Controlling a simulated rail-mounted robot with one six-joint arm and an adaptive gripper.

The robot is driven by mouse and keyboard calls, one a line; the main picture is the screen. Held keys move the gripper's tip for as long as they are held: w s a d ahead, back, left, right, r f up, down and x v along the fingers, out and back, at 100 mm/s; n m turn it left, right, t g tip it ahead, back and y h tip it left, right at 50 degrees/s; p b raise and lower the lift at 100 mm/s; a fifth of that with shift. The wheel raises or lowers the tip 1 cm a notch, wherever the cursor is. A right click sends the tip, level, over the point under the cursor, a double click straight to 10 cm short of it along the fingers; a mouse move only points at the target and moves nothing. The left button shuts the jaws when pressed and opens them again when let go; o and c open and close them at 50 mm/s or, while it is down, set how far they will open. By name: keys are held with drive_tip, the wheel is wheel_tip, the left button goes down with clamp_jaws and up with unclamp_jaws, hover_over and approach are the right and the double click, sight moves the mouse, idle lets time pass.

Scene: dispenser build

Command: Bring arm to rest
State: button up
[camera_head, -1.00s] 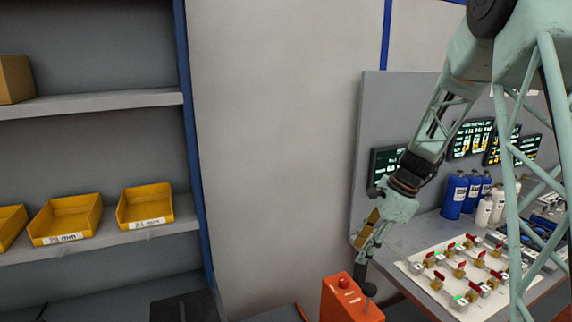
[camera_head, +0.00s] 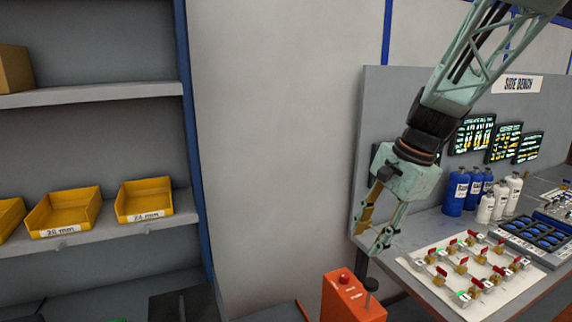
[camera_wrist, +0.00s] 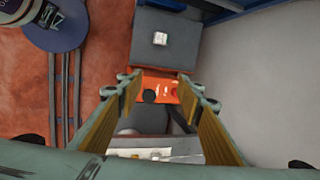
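My gripper (camera_head: 370,228) hangs from my pale green arm, right of centre in the head view, in front of the bench's grey back panel. Its two fingers are spread apart with nothing between them. In the wrist view my gripper (camera_wrist: 160,108) also shows open, its yellow-padded fingers on either side of the picture's middle. An orange box (camera_head: 350,302) with a red button and a dark knob stands below the fingertips. It also shows between the fingers in the wrist view (camera_wrist: 162,84). The gripper appears apart from it.
The side bench (camera_head: 400,238) holds a white board (camera_head: 430,250) with several red-handled valves, blue bottles (camera_head: 455,193), white bottles (camera_head: 487,207) and a tray of blue parts (camera_head: 532,234). A shelf (camera_head: 90,250) on the left carries yellow bins (camera_head: 143,200). The wall between is clear.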

drive_tip(key=s+a+r+n+h+b, duration=0.1)
drive_tip(key=s+r+n, duration=0.2)
drive_tip(key=s, duration=0.6)
drive_tip(key=s+a+r+n+b, duration=0.1)
drive_tip(key=s+r+n+b, duration=0.15)
drive_tip(key=s, duration=0.65)
drive_tip(key=s+d+f+n+t+h+b, duration=0.1)
drive_tip(key=s+n, duration=0.6)
drive_tip(key=s, duration=1.1)
drive_tip(key=shift+s+d+f+t+h+b, duration=0.15)
drive_tip(key=shift+s+d+t+h+b, duration=0.3)
drive_tip(key=shift+d+t+b, duration=0.2)
drive_tip(key=shift+w+n, duration=0.1)
drive_tip(key=shift+n, duration=0.15)
idle(1.2)
